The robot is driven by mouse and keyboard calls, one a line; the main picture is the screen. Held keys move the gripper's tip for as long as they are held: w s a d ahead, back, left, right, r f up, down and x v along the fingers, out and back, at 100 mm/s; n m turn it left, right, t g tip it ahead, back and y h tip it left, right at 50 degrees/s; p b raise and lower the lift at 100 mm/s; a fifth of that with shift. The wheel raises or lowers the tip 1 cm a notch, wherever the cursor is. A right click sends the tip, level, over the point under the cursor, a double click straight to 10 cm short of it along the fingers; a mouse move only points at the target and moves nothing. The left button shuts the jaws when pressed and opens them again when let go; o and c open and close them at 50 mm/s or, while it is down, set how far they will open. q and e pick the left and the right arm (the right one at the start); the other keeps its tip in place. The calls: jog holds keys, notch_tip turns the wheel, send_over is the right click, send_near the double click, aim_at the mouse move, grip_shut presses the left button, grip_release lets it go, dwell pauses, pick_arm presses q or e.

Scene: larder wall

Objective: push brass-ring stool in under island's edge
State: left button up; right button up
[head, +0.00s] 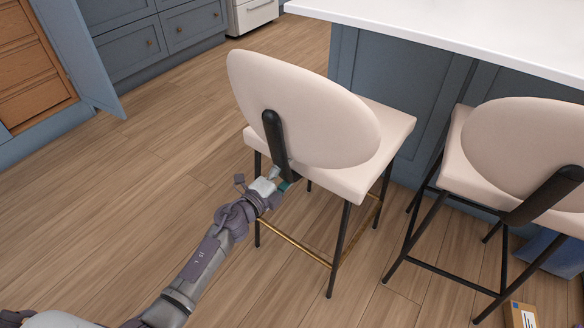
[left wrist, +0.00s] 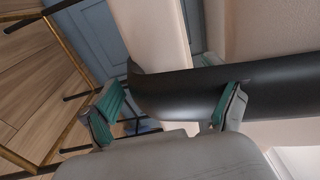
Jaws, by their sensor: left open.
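The brass-ring stool (head: 305,105) is the left one, with a cream seat and oval back, black legs and a brass footrest ring (head: 298,248). It stands upright in front of the island, its back toward me. The island's white top edge (head: 455,42) is beyond it; the seat appears outside that edge. My left gripper (head: 279,184) is open, low behind the stool's back, by the foot of its black back bracket. In the left wrist view the bracket (left wrist: 170,92) lies right in front of the open fingers (left wrist: 168,106); contact cannot be told. My right gripper is not in view.
A second cream stool (head: 530,155) with a black footrest stands to the right. A small cardboard box (head: 522,315) and a blue item (head: 550,254) lie on the floor near it. An open blue cabinet door (head: 78,55) is at left. The wooden floor (head: 150,190) at left is clear.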

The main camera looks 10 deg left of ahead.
aim_at(292, 167)
pick_arm(q)
jog(key=x, duration=0.2)
jog(key=shift+w+d+r, duration=0.15)
jog(key=shift+w, duration=0.15)
jog(key=shift+w+d+r, duration=0.1)
jog(key=shift+w+d, duration=0.05)
jog(key=shift+w, duration=0.25)
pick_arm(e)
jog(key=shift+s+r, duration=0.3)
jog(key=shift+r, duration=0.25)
pick_arm(q)
grip_shut()
jog(key=shift+s+f+b, duration=0.1)
jog(key=shift+f+b, duration=0.2)
jog(key=shift+b, duration=0.15)
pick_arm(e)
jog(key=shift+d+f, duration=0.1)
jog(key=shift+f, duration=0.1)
pick_arm(q)
jog(key=shift+f, duration=0.1)
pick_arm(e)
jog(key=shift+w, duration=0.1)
